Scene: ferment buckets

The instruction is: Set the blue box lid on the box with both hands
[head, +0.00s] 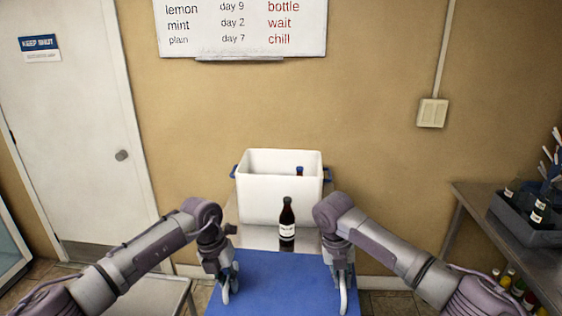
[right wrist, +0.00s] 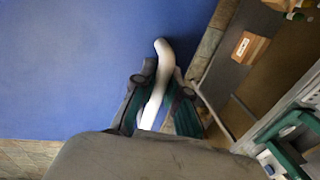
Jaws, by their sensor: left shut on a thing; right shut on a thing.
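The blue lid (head: 280,290) is a flat panel in front of the white box (head: 278,198), on the near side of it. My left gripper (head: 228,290) is shut on the white handle at the lid's left side. My right gripper (head: 343,290) is shut on the right handle; the right wrist view shows this curved white handle (right wrist: 157,85) between its fingers, with the lid (right wrist: 70,60) beside it. The box is open at the top, with blue side handles. A bottle with a blue cap (head: 299,171) shows inside it.
A dark bottle (head: 287,222) stands upright on the metal table (head: 250,238) in front of the box, between it and the lid. A grey crate (head: 530,230) with bottles sits on a side table at right. A low bench (head: 165,295) is at left.

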